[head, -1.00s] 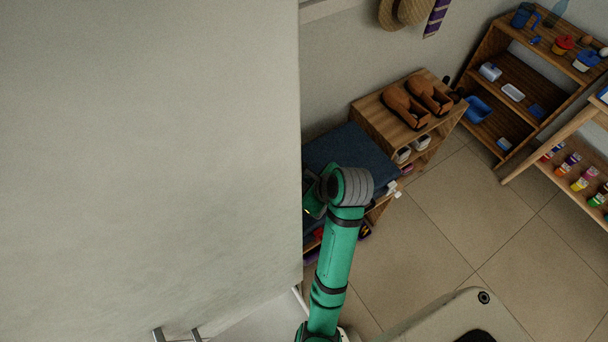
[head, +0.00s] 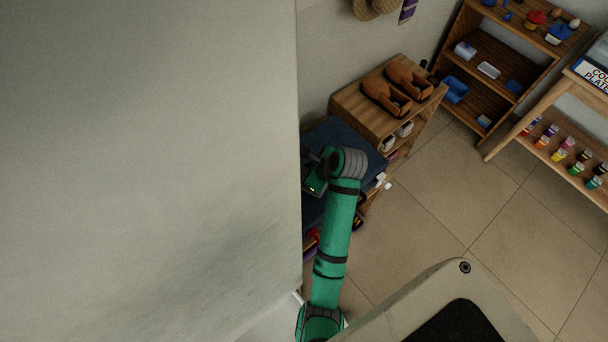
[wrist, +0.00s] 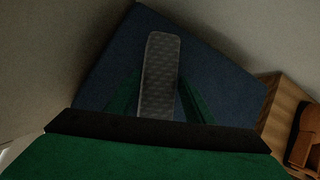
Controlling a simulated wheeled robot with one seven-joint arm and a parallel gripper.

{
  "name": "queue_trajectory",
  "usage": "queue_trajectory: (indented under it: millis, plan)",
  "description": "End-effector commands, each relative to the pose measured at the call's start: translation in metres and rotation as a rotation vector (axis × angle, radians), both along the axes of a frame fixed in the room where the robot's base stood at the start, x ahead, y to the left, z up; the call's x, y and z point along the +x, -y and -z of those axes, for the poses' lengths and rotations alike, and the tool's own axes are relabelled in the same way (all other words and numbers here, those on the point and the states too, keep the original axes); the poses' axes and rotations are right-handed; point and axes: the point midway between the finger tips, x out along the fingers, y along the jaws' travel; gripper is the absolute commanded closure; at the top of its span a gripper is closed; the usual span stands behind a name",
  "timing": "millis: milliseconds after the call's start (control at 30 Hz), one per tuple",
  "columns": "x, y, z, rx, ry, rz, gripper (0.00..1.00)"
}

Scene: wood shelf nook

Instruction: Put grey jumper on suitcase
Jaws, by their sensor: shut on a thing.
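In the wrist view my gripper (wrist: 160,98) has its green fingers on either side of a narrow grey patterned thing, which I take to be the grey jumper (wrist: 161,62). It is seen nearly edge-on, and my gripper is shut on it. Behind it lies a flat dark blue surface (wrist: 105,65). In the head view this blue surface (head: 338,132) lies on a low wooden unit, with my gripper (head: 314,188) over it. I cannot tell whether it is a cushion or the suitcase. The jumper is hidden by my arm in the head view.
Brown shoes (head: 386,94) stand on the wooden shoe rack (head: 350,98) beside the blue surface. A large pale wall (head: 150,170) blocks the left. Wooden shelves (head: 478,85) stand at the back right.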

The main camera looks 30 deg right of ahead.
Motion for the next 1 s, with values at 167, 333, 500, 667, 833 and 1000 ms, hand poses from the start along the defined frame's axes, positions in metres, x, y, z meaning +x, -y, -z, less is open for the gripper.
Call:
queue_trajectory:
  millis: [167,333,500,667,833,1000]
  plan:
    - [-0.001,0.001,0.026,0.002,-0.002,0.002,0.83]
    - [0.0,0.0,0.03,0.0,0.0,0.0,0.83]
    - [0.0,0.0,0.031,0.001,0.0,-0.001,0.83]
    - [0.0,0.0,0.031,0.001,-0.001,0.0,0.32]
    - [0.0,0.0,0.031,0.001,-0.001,0.0,0.32]
    - [-0.002,0.001,0.026,-0.001,0.0,0.001,0.32]
